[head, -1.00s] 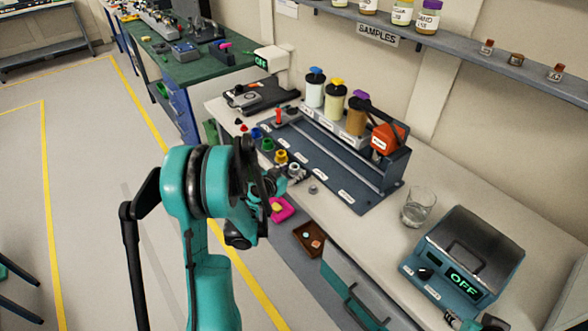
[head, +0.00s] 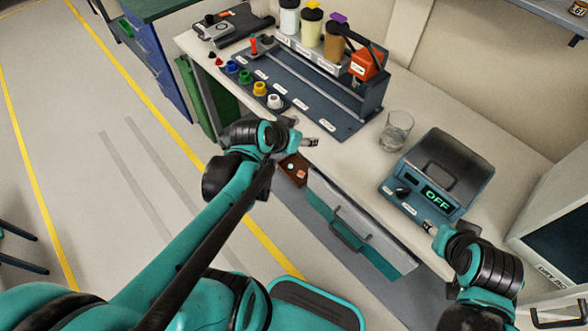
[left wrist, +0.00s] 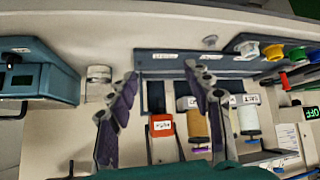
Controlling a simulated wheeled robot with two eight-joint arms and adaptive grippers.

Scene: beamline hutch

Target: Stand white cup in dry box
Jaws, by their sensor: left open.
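The white cup (head: 275,101) stands at the near end of a row of coloured cups along the front of the dark rack on the bench. In the left wrist view the white cup (left wrist: 248,48) is right of my fingers, beside the yellow one. My left gripper (head: 308,142) is open and empty at the bench's front edge, nearer than the cup and apart from it; its spread fingers show in the left wrist view (left wrist: 161,70). The dry box (head: 540,235) is the pale cabinet at the far right, partly cut off. My right gripper (head: 430,228) is by the OFF device; its jaws are unclear.
A clear glass beaker (head: 396,131) stands between the rack (head: 330,112) and the blue OFF device (head: 438,172). Bottles and an orange item (head: 366,64) stand at the rack's back.

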